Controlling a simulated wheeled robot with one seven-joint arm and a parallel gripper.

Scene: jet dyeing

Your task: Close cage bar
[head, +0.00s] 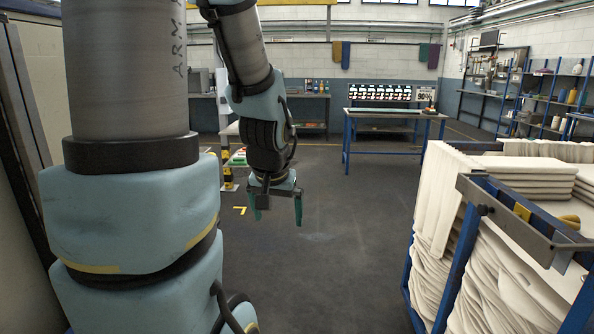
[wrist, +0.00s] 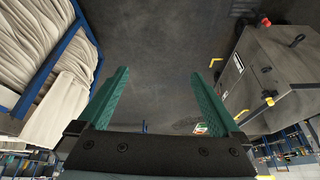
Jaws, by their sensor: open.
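The cage (head: 447,268) has a blue frame and stands at the right of the head view, filled with folded white cloth. A grey metal bar (head: 530,222) with a yellow patch runs along its near top edge. I cannot tell from this view whether the bar is latched. The cage's blue frame (wrist: 84,22) also shows at the left of the wrist view, without a clear view of the bar. My gripper (head: 278,210) points down over open floor, left of the cage and clear of it. Its green fingers (wrist: 160,82) are apart and empty.
White cloth (head: 540,170) is stacked high in the cage. A blue-legged table (head: 395,113) with a display board stands at the back, and shelves (head: 560,95) line the right wall. A grey cabinet (wrist: 275,75) with yellow handles shows in the wrist view. The middle floor is clear.

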